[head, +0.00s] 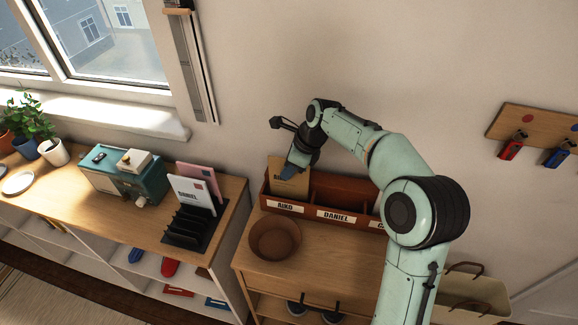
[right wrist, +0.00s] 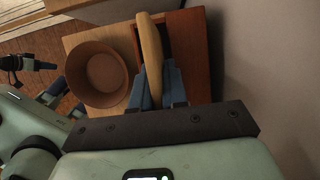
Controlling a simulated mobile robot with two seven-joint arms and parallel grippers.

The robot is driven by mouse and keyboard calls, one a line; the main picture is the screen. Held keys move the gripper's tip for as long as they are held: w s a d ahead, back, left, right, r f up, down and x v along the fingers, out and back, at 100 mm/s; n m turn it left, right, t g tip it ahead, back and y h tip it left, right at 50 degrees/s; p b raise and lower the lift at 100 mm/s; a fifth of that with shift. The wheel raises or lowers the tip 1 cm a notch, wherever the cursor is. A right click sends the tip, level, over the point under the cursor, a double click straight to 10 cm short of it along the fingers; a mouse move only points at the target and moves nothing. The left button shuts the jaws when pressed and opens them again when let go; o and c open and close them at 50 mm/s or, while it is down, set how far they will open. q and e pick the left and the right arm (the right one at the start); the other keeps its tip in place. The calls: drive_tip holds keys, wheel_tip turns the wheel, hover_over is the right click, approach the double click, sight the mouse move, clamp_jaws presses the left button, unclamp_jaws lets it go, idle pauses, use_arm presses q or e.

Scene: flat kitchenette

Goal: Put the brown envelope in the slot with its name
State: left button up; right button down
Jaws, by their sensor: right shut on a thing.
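The brown envelope (head: 284,178) stands upright at the leftmost slot of the red-brown letter box (head: 310,213), its lower part hidden behind the front wall. That slot's label (head: 285,206) reads AIKO; the middle label (head: 336,216) reads DANIEL, and the right one is mostly hidden by my arm. My right gripper (head: 291,171) is shut on the envelope's top edge. In the right wrist view the envelope (right wrist: 150,50) shows edge-on between the blue fingers (right wrist: 158,88). No name on it is readable. Part of my left gripper (right wrist: 52,94) appears at that view's left; its jaws are unclear.
A brown bowl (head: 274,239) stands on the wooden cabinet in front of the box.

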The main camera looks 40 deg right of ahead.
drive_tip(key=c, duration=1.1)
unclamp_jaws()
drive_tip(key=shift+r, duration=0.1)
drive_tip(key=p+v, duration=0.2)
drive_tip(key=v, duration=1.1)
drive_tip(key=shift+r, duration=0.1)
use_arm(q)
drive_tip(key=w+r, duration=0.2)
drive_tip(key=shift+r, duration=0.4)
drive_tip(key=shift+a, duration=0.1)
